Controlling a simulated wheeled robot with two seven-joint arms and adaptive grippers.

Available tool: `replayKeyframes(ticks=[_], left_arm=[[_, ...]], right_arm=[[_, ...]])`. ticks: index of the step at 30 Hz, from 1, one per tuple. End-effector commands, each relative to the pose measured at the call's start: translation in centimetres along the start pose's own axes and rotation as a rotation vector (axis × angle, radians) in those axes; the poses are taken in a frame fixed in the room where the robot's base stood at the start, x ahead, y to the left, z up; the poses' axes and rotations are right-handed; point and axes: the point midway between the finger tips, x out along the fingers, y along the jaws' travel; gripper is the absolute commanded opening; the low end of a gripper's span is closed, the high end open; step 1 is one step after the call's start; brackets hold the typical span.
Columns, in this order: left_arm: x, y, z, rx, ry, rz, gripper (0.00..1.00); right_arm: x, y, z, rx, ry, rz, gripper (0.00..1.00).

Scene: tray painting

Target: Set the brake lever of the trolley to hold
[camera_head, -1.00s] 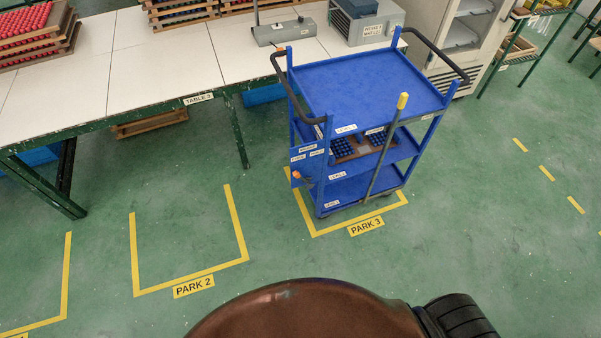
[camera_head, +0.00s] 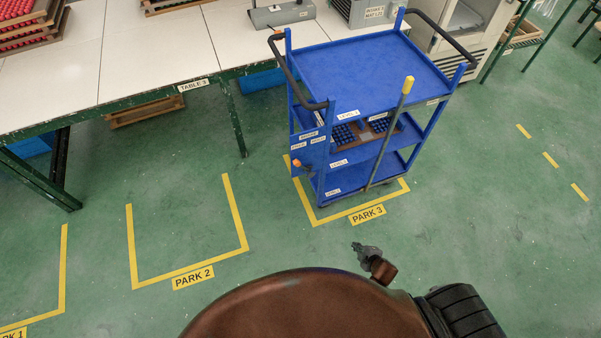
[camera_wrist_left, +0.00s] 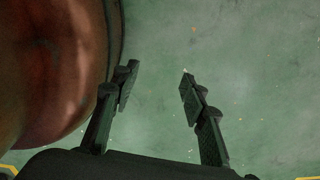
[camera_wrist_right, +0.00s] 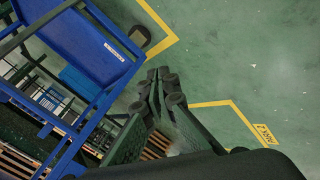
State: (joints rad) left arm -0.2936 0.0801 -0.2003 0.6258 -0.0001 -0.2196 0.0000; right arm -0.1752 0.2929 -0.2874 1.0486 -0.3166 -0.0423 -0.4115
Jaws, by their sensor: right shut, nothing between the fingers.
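The blue trolley (camera_head: 375,72) stands in the PARK 3 bay. On its left side is a blue panel with small labels, BRAKE (camera_head: 308,135) above two others. A short lever with an orange tip (camera_head: 297,162) sticks out low at this panel; its exact setting is too small to tell. My right gripper (camera_head: 358,246) is over the floor in front of the trolley, apart from it. In the right wrist view its fingers (camera_wrist_right: 160,76) are shut and empty, with blue trolley parts at left. My left gripper (camera_wrist_left: 157,78) is open and empty over bare floor, outside the head view.
A grey rod with a yellow tip (camera_head: 407,85) rises along the trolley's front. Boards with blue pieces (camera_head: 362,132) lie on a middle shelf. A long white table (camera_head: 130,55) stands at the left and back. The PARK 2 bay (camera_head: 190,235) and the floor at right are clear.

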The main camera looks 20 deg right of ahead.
Motion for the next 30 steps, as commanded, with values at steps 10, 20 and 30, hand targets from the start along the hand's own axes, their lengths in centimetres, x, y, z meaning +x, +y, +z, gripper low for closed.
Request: replayKeyframes(ticks=[10, 20, 30], left_arm=[[3.5, 0.3, 2.2, -0.001, -0.032, 0.004, 0.4], [3.8, 0.4, 3.2, -0.003, -0.045, 0.004, 0.4], [4.0, 0.4, 2.9, -0.002, -0.042, 0.004, 0.4]], right_arm=[[-5.0, 20.9, -23.7, -0.966, 0.385, 0.491, 0.0], [-8.4, 22.9, -29.1, -1.181, 0.444, 0.622, 0.0], [-7.7, 23.1, -29.4, -1.176, 0.443, 0.62, 0.0]])
